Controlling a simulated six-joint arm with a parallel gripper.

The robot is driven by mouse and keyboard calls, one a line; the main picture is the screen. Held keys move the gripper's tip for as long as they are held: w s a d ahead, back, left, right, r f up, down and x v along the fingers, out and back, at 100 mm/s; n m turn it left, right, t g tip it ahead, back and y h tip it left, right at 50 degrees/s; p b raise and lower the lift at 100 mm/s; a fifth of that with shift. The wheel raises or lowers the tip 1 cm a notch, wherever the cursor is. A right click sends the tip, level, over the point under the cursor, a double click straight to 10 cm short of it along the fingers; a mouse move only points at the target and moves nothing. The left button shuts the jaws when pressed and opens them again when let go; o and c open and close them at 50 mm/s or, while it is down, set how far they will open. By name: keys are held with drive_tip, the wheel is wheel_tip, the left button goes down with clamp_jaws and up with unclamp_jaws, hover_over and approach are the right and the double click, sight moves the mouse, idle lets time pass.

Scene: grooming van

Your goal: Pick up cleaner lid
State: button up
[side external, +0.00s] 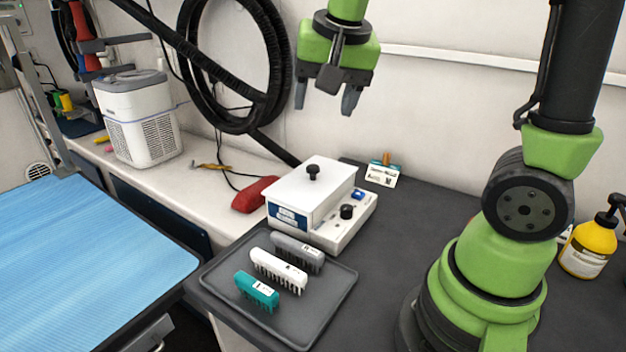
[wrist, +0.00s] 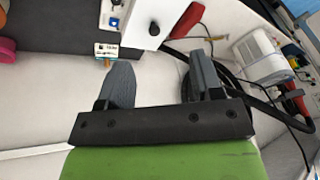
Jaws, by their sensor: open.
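The cleaner lid (side external: 313,182) is a flat white cover with a black knob on top. It sits on the white cleaner (side external: 298,222), which stands on the dark counter and has a blue label and a black dial. In the wrist view the lid (wrist: 157,14) is at the top edge, cut off by the frame, with its black knob visible. My gripper (side external: 325,98) is open and empty, raised in the air above and behind the cleaner, well apart from the lid. In the wrist view my gripper's fingers (wrist: 158,82) are spread with nothing between them.
A grey tray (side external: 330,305) with a teal, a white and a grey brush lies in front of the cleaner. A red object (side external: 255,195) lies left of it, and a small card (side external: 382,175) stands behind it. A yellow bottle (side external: 588,248) is at the right.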

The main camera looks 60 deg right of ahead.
drive_tip(key=w+d+f+m+g+h, duration=0.2)
drive_tip(key=w+d+f+m+g, duration=0.15)
drive_tip(key=w+d+f, duration=0.35)
drive_tip(key=m+h, duration=0.1)
drive_tip(key=m, duration=0.1)
hover_over(312, 167)
drive_tip(key=a, duration=0.2)
drive_tip(key=shift+t, duration=0.35)
drive_tip(key=f, duration=0.6)
drive_tip(key=shift+s+a, duration=0.15)
drive_tip(key=shift+s, duration=0.1)
drive_tip(key=shift+x, duration=3.15)
drive_tip(key=shift+a, duration=0.2)
drive_tip(key=c, duration=1)
